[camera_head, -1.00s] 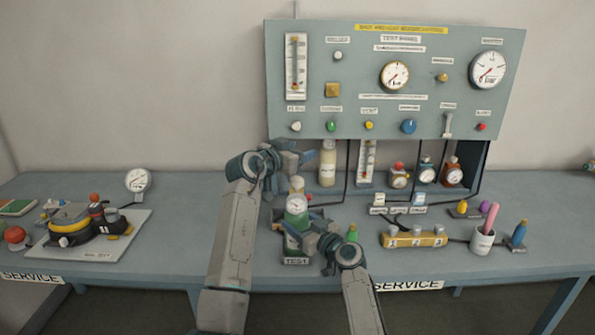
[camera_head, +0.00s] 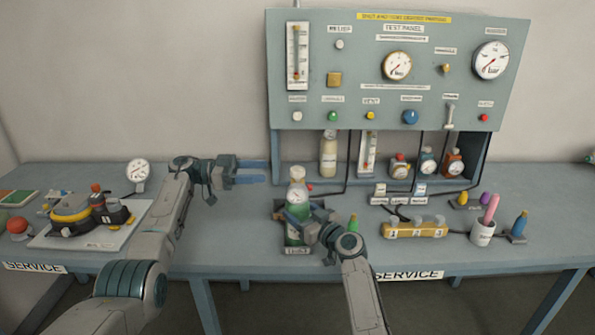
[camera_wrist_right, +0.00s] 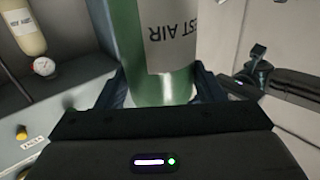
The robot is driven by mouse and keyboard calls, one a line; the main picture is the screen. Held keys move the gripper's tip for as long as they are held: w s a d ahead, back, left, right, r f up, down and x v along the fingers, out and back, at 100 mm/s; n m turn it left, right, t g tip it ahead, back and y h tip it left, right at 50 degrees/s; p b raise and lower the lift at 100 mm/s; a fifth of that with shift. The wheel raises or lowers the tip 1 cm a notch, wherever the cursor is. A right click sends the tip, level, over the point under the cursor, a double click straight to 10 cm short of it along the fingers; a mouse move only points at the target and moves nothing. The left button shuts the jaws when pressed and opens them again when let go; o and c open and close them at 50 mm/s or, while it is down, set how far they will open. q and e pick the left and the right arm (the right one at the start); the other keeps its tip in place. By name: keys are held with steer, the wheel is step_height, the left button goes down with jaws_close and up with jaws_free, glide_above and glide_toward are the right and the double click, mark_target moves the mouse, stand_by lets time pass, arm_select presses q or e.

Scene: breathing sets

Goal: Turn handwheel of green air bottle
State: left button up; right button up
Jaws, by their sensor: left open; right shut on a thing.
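The green air bottle (camera_head: 297,228) stands upright near the front of the bench, with a small gauge and a pale cream top (camera_head: 297,173) where the handwheel would be; the wheel itself is too small to make out. My right gripper (camera_head: 309,229) is shut around the lower body of the bottle. In the right wrist view the bottle's green body and white label (camera_wrist_right: 172,35) fill the space between the fingers. My left gripper (camera_head: 252,172) is open and empty, with its fingers pointing right, left of the bottle's top and apart from it.
A test panel (camera_head: 390,65) with gauges and knobs stands behind the bench. A cream bottle (camera_head: 328,158) stands below it. A yellow manifold (camera_head: 413,230) and a cup (camera_head: 482,234) are on the right. A mask set on a white board (camera_head: 60,243) lies on the left.

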mark_target(298, 169)
arm_select(q)
steer(key=d, duration=1.1)
steer(key=shift+w+d, duration=0.15)
steer(key=shift+w, duration=0.05)
steer(key=c, duration=1)
